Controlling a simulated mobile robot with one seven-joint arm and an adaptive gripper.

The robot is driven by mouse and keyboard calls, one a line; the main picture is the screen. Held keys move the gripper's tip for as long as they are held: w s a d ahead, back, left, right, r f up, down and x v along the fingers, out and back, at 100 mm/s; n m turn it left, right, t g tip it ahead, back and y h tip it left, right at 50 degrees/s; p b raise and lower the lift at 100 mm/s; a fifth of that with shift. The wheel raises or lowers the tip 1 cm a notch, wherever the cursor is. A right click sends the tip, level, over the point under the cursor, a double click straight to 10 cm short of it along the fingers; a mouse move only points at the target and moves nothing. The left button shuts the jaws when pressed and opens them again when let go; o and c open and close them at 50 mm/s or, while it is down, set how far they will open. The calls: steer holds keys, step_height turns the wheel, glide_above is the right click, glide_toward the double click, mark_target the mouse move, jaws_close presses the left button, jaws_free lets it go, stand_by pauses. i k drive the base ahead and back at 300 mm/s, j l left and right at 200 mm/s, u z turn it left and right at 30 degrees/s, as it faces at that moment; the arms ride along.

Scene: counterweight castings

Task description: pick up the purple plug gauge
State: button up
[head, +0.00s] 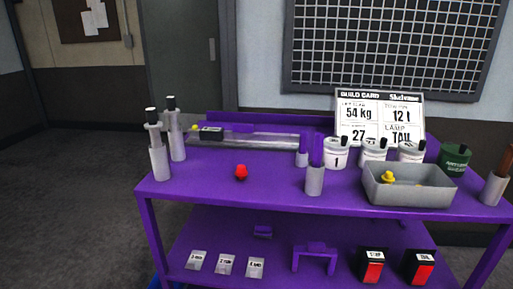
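Two upright pieces stand near the middle of the purple bench top (215,190). The nearer, taller one has a purple upper part (316,150) over a grey cylinder (315,181). Just behind and left of it, a shorter grey cylinder (302,158) also has a purple top. Either may be the purple plug gauge; I cannot tell which, or whether the grey parts are holders. My gripper is not in view, and nothing is seen touching these pieces.
A grey tray (412,196) with a yellow piece stands to the right, white tins (335,155) behind. A red knob (241,173) sits left; tall grey black-topped bottles (158,160) stand farther left. The lower shelf holds a purple bracket (315,250).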

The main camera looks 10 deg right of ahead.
mark_target(304, 136)
steer(key=z, duration=0.55)
steer(key=i+j+z, duration=0.2)
steer(key=z, duration=0.3)
steer(key=i+j+z, duration=0.2)
steer(key=j+z, duration=0.25)
steer(key=i+l, duration=0.1)
steer(key=i, duration=0.4)
